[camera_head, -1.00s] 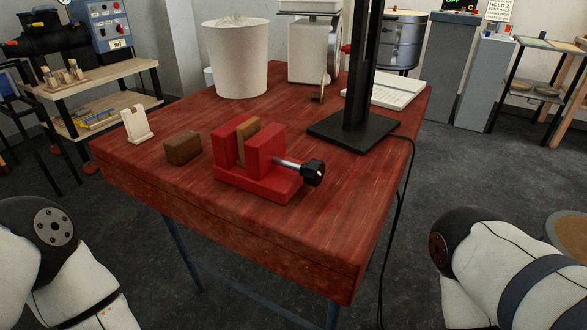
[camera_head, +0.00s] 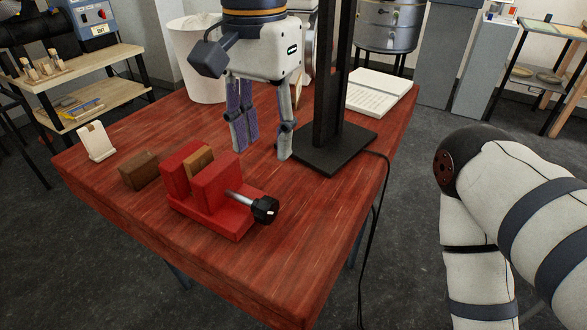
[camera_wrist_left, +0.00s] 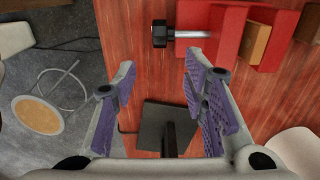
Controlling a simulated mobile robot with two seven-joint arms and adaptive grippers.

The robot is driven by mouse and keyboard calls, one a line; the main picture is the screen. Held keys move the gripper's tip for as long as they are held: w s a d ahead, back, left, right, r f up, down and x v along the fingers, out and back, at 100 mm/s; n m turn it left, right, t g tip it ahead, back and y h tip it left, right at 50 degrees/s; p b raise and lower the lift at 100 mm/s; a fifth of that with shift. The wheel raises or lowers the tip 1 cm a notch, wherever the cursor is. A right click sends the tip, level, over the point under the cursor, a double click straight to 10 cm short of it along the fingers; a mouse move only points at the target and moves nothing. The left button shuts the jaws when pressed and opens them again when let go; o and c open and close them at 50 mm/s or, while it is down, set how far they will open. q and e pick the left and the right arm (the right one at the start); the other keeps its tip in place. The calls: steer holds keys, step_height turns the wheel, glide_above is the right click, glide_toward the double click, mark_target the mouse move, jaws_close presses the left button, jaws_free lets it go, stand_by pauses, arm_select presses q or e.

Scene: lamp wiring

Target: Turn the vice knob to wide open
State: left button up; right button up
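The red vice (camera_head: 213,190) sits on the red wooden table, with a tan wooden piece (camera_head: 199,161) between its jaws. Its black knob (camera_head: 265,209) is on the end of a metal rod pointing right. In the left wrist view the knob (camera_wrist_left: 160,33) lies ahead of the fingertips, apart from them. My left gripper (camera_head: 265,150) hangs fingers down above the table, behind the vice and beside the black stand. Its purple-padded fingers are spread and empty; they also show apart in the left wrist view (camera_wrist_left: 160,72). My right gripper is out of view.
A black stand (camera_head: 335,150) with a tall post rises right of my left gripper, its cable running off the table edge. A brown block (camera_head: 139,170) and a white holder (camera_head: 96,142) stand left of the vice.

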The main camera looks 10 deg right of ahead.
mark_target(269, 198)
arm_select(q)
step_height(269, 198, down, 12)
steer(key=shift+p, duration=0.55)
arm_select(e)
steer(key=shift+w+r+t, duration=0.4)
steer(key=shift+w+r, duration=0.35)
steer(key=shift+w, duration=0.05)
arm_select(q)
steer(key=shift+c, duration=0.4)
jaws_close()
